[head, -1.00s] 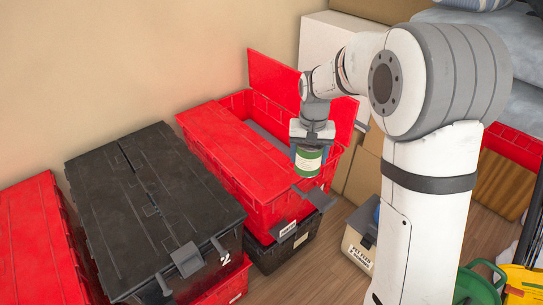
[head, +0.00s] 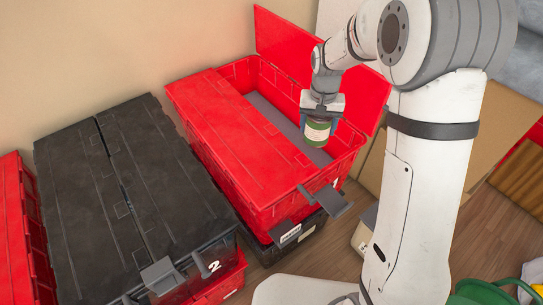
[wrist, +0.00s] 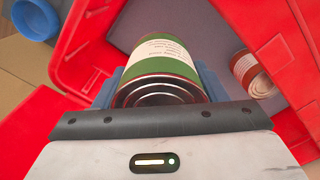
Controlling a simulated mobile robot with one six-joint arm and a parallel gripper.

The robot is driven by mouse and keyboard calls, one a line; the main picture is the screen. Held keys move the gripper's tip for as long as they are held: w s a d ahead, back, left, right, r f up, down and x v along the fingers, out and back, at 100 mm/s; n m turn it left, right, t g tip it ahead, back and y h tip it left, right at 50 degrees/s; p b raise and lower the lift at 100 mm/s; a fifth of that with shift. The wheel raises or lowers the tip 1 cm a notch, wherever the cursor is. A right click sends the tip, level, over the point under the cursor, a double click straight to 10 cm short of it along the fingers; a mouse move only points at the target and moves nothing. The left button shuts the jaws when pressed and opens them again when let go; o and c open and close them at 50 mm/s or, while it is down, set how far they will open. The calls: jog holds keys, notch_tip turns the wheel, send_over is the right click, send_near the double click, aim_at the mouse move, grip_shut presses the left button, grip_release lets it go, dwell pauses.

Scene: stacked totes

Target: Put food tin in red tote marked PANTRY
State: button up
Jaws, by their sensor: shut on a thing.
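My gripper (head: 320,124) is shut on a food tin (head: 317,134), green with a cream label. The tin also shows between the fingers in the wrist view (wrist: 160,62), its ringed end toward the camera. The gripper holds it over the open half of a red tote (head: 243,186). One lid flap of this tote lies shut on the left and the other stands up on the right. The tote's grey floor shows below the tin. I cannot read a PANTRY mark on it.
A blue round thing (wrist: 36,18) is outside the tote.

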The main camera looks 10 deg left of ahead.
aim_at(317, 135)
notch_tip(317, 135, down, 4)
jog(key=shift+w+d+f+b, duration=0.1)
jog(key=shift+b, duration=0.75)
notch_tip(317, 135, down, 9)
jog(key=b, duration=0.3)
jog(key=shift+f+b, duration=0.2)
jog(key=shift+b, duration=0.2)
jog(key=shift+f, duration=0.15)
jog(key=o, duration=1.3)
